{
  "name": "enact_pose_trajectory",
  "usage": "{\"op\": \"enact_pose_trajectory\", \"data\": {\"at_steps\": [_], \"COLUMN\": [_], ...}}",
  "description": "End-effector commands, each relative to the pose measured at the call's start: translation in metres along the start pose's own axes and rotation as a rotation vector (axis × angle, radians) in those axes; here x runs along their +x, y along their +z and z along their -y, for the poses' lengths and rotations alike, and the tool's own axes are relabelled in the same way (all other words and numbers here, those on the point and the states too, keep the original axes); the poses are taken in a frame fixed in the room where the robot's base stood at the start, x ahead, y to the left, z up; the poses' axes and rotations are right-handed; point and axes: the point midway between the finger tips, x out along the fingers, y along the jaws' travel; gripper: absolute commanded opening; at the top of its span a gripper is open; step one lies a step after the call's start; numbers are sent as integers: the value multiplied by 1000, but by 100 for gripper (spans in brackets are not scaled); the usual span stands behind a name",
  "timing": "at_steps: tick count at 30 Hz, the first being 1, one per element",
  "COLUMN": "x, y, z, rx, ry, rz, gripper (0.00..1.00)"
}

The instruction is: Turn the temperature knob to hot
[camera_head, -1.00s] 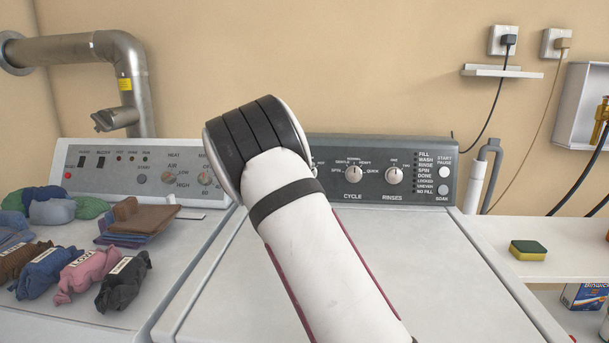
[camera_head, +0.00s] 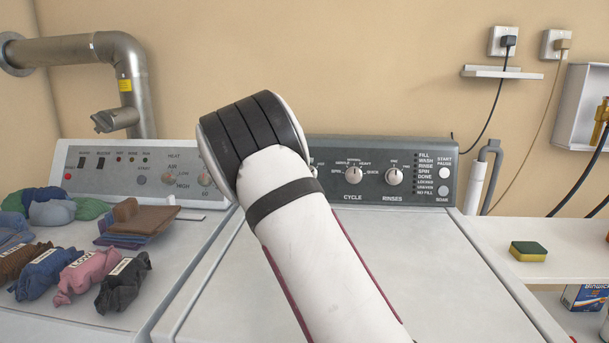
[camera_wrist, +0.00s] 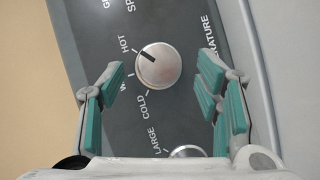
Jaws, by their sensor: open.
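The temperature knob (camera_wrist: 158,66) is a round silver dial on the dark washer panel, seen in the wrist view. Its dark pointer line points up and left, toward the HOT label. COLD is printed below it, and a label starting with W is partly covered by a finger. My gripper (camera_wrist: 160,72) is open, with teal-padded fingers on either side of the knob. Whether the pads touch it I cannot tell, but gaps show on both sides. In the head view my arm hides the gripper and this knob.
Another knob (camera_wrist: 187,152) shows partly by the LARGE label. The washer panel (camera_head: 425,150) has cycle and rinse knobs further right. A dryer (camera_head: 110,185) with folded cloths and bundled clothes stands left. A shelf with a sponge (camera_head: 528,251) is right. The washer lid (camera_head: 430,260) is clear.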

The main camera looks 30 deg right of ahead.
Motion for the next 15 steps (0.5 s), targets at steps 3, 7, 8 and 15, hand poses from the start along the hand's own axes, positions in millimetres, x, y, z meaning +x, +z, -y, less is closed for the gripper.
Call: {"op": "enact_pose_trajectory", "data": {"at_steps": [3,7,8,15], "x": [-24,-52,-57,-94], "y": [-1,-1,-1,0], "z": [0,0,0,0], "rx": [-1,-1,0,0], "ry": [-1,-1,-1,-1], "rz": [-4,-4,-4,-1], "gripper": [58,58,58,58]}}
